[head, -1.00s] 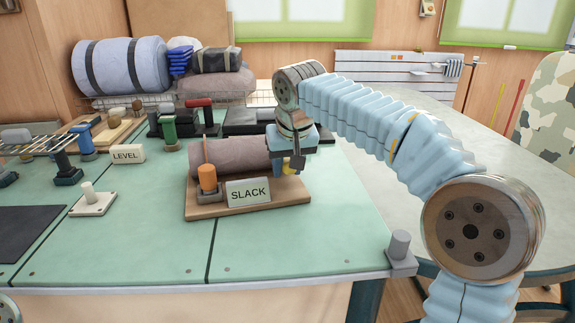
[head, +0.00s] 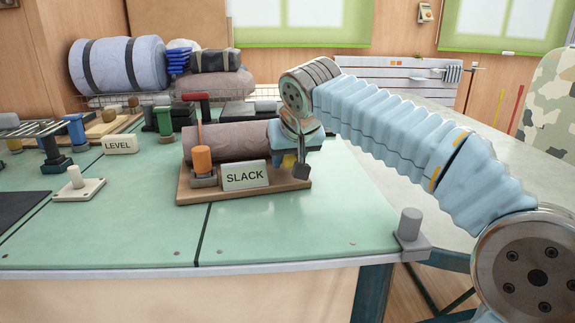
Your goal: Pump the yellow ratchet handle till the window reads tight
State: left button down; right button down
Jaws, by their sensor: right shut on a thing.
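A bedroll (head: 235,141) lies on a wooden board (head: 235,193) on the green table. A sign in front of it (head: 245,176) reads SLACK. An upright orange cylinder (head: 202,159) stands at the board's left end. My right gripper (head: 300,168) is at the board's right end, beside the roll, pointing down. A small yellow part, seemingly the ratchet handle (head: 289,161), shows at its fingers, which are shut on it. The gripper and wrist hide most of the handle and the ratchet. My left gripper is out of view.
A LEVEL sign (head: 119,144), a white base with a peg (head: 79,188) and a green post (head: 164,120) stand to the left. Rolled bedding (head: 119,65) is at the back. A grey post (head: 410,227) stands at the table's right corner. The front tabletop is clear.

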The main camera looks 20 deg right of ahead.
jog(key=c, duration=0.8)
grip_release()
jog(key=p+v, duration=0.2)
jog(key=v, duration=1.1)
jog(key=shift+s+r, duration=0.25)
jog(key=shift+r, duration=0.05)
jog(key=shift+a, duration=0.1)
